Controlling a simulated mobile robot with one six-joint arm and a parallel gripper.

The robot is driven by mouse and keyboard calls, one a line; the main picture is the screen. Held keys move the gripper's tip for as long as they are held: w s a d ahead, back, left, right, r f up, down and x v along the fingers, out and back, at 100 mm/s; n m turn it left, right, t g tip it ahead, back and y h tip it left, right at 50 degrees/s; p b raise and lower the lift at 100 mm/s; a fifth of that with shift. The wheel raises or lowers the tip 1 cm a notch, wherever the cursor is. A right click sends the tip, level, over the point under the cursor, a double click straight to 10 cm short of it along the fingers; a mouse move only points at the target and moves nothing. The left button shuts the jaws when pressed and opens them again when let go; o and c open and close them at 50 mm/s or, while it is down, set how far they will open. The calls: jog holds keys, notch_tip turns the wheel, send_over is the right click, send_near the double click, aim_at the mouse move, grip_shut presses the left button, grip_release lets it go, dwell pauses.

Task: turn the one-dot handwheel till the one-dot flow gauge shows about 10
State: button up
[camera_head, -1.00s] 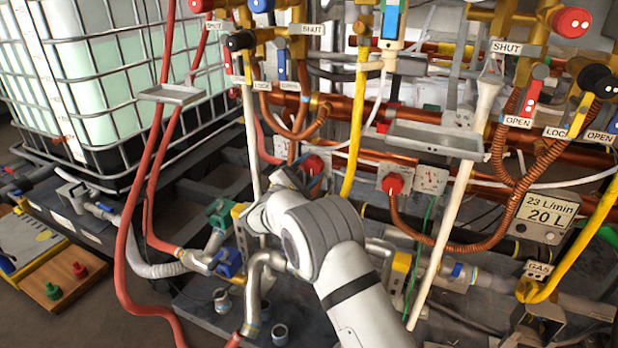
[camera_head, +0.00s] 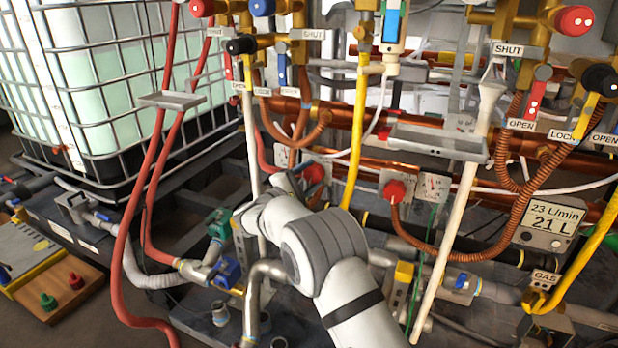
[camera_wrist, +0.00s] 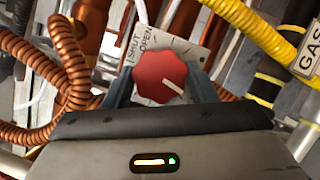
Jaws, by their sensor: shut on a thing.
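In the wrist view a red lobed handwheel (camera_wrist: 160,77) with a white pointer line sits between my gripper's (camera_wrist: 160,84) two grey fingers. A plate (camera_wrist: 150,45) marked SHUT and OPEN with tick lines lies behind it. In the head view my gripper (camera_head: 292,184) reaches the left red handwheel (camera_head: 315,172), which seems to be the held one. A small white gauge (camera_head: 283,157) stands left of that wheel, partly covered by my gripper; its needle and dots are too small to read. A second red handwheel (camera_head: 395,188) has a gauge (camera_head: 433,186) on its right.
A display box (camera_head: 553,221) reads 23 L/min and 21 L. Corrugated copper hoses (camera_wrist: 70,75) and yellow pipe (camera_wrist: 255,35) run close to my gripper. A white slanted pipe (camera_head: 455,230) and yellow pipe (camera_head: 356,130) stand near my arm. A caged tank (camera_head: 100,90) stands left.

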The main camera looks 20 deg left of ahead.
jog(key=o, duration=0.7)
jog(key=p+v, duration=0.2)
jog(key=v, duration=0.6)
jog(key=shift+f, duration=0.1)
